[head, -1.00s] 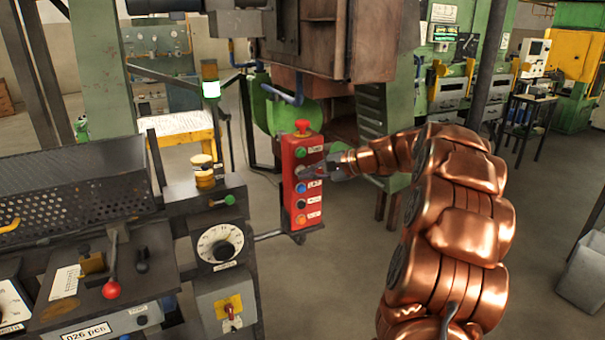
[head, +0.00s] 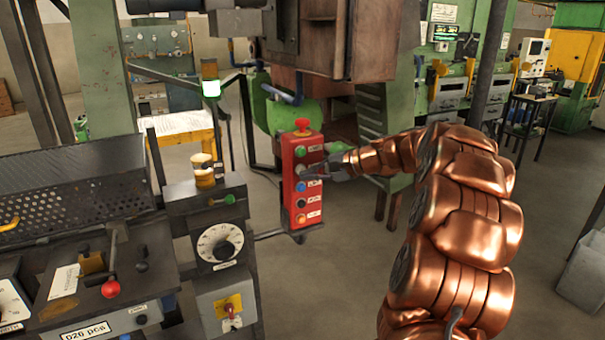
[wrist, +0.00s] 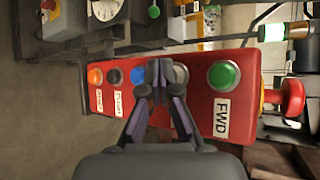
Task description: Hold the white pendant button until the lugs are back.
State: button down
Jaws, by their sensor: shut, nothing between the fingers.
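The red pendant box (head: 288,190) hangs upright left of my gripper, with a column of buttons under a red mushroom knob (head: 303,126). The white pendant button (wrist: 181,75) looks grey-white and sits between the green FWD button (wrist: 223,75) and the blue button (wrist: 137,72). My gripper (wrist: 158,68) is shut and empty, its tips at the pendant face right beside the white button, partly overlapping it in the wrist view. The head view also shows my gripper (head: 306,172) at that button's height. Whether the button is pressed in cannot be told. I cannot make out the lugs.
A control console (head: 80,285) with a dial box (head: 220,243) stands left of the pendant. A cream-topped stack lamp (head: 203,165) is on it. A brown steel housing (head: 370,40) hangs behind and above. Open floor lies at the right.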

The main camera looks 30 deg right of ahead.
jog(key=shift+s, duration=0.45)
jog(key=s, duration=0.1)
jog(key=s+b, duration=0.1)
jog(key=s, duration=0.3)
jog(key=shift+a+b, duration=0.3)
jog(key=shift+b, duration=0.05)
dwell(0.4)
